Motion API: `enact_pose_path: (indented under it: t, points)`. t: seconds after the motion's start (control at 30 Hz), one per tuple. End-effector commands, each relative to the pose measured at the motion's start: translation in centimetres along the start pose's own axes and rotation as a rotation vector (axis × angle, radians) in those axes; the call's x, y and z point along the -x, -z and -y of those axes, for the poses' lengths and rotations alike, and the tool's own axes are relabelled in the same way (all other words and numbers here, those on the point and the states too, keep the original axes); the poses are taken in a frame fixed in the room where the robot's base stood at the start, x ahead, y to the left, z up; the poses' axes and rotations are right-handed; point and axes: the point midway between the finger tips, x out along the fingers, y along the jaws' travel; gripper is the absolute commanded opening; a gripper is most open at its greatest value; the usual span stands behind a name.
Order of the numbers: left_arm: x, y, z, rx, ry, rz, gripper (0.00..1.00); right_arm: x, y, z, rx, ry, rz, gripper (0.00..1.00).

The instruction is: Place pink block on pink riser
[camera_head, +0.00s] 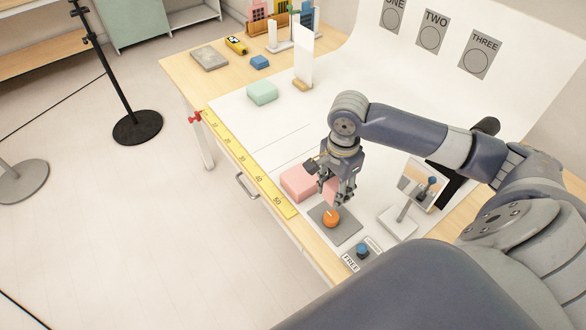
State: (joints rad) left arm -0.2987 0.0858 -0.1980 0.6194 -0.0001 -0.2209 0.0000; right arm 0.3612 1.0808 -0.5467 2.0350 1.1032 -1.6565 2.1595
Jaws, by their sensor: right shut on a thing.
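The pink riser (297,184) is a low, wide block on the white surface near the table's front edge, beside the yellow ruler. My right gripper (339,194) is just right of it, pointing down, shut on the smaller pink block (329,190). The block overlaps the riser's right side in the picture; I cannot tell whether they touch. The fingers hide part of the block. My left gripper is not in view.
An orange ball (331,218) sits on a grey square plate (346,229) just below the gripper. A small mirror stand (399,220) stands to the right. A yellow ruler (244,160) runs along the front edge. A mint block (262,92) and white panel (303,55) stand farther back.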

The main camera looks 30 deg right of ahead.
Motion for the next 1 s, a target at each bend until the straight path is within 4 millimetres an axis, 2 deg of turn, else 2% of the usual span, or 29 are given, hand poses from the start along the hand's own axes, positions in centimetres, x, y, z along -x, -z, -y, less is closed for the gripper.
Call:
enact_pose_path:
  t: [0.03,0.2,0.43,0.77,1.0]
  points:
    - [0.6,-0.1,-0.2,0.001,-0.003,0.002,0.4,0.3,-0.5,1.6,-0.001,0.007,0.007,0.08]
    - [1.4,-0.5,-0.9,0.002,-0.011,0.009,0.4,0.0,-1.6,5.9,0.002,0.005,0.004,0.08]
    - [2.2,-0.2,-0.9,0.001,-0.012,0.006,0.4,-0.6,-2.6,10.5,0.002,0.003,0.002,0.08]
    - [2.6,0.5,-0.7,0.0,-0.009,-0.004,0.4,-1.0,-3.2,13.2,0.004,0.003,0.001,0.08]
    - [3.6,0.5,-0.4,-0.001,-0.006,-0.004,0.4,-4.3,-3.0,13.1,0.004,0.001,-0.001,0.08]
